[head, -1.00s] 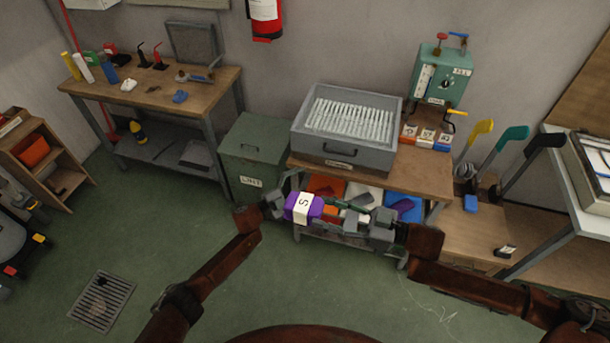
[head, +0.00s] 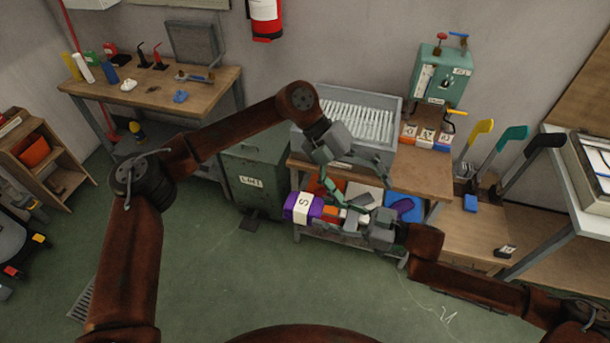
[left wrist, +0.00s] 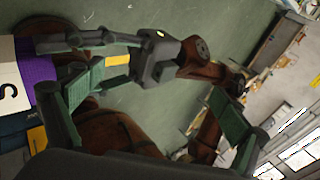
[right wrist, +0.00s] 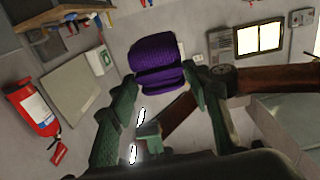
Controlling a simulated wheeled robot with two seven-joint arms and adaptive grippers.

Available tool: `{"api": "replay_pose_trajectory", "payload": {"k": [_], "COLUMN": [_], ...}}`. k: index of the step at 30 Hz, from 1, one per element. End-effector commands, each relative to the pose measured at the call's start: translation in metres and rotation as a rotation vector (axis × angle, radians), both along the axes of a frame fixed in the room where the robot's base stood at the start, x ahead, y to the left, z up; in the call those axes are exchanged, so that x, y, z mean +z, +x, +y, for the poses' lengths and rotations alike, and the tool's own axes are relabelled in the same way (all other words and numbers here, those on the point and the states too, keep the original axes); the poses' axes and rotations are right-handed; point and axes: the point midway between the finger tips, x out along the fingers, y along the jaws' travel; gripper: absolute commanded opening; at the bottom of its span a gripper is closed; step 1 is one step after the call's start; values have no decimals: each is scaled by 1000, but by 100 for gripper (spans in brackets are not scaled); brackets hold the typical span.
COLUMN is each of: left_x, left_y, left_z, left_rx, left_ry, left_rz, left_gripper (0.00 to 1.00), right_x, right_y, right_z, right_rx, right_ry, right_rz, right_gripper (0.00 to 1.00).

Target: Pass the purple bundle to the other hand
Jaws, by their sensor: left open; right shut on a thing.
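The purple bundle (head: 302,207) has a white band marked S. It is held in front of the lower shelf, at the tips of my right gripper (head: 330,212), which is shut on it. The bundle also shows purple in the right wrist view (right wrist: 154,58), and its banded side shows at the left edge of the left wrist view (left wrist: 38,70). My left gripper (head: 368,188) is open and empty, above and to the right of the bundle, close over the right gripper. Its spread green fingers frame the right gripper's wrist in the left wrist view.
A grey box of white pegs (head: 390,95) stands on the wooden bench (head: 425,178) behind the grippers. Below it are colored bins, including a blue one (head: 402,214). A green bin (head: 262,190) stands left of the bench. The floor in front is clear.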

Motion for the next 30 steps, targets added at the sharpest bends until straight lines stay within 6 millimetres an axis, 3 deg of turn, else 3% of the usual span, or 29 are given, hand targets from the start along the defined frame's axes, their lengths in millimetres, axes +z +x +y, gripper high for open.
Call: {"api": "replay_pose_trajectory", "payload": {"k": [6,12,16,20,30], "left_x": [11,26,29,19,-42], "left_y": [-3,6,9,9,9], "left_z": [74,123,136,138,138], "left_rx": [-38,0,15,17,14], "left_ry": [398,619,672,680,678], "left_rz": [-218,-334,-360,-362,-360], "left_gripper": [93,93,93,93,93], "right_x": [0,0,0,0,0], "right_y": [0,0,0,0,0], "right_z": [0,0,0,0,0], "right_rx": [0,0,0,0,0], "right_ry": [1,1,1,1,1], "right_rz": [0,0,0,0,0], "right_gripper": [18,18,18,18,18]}}
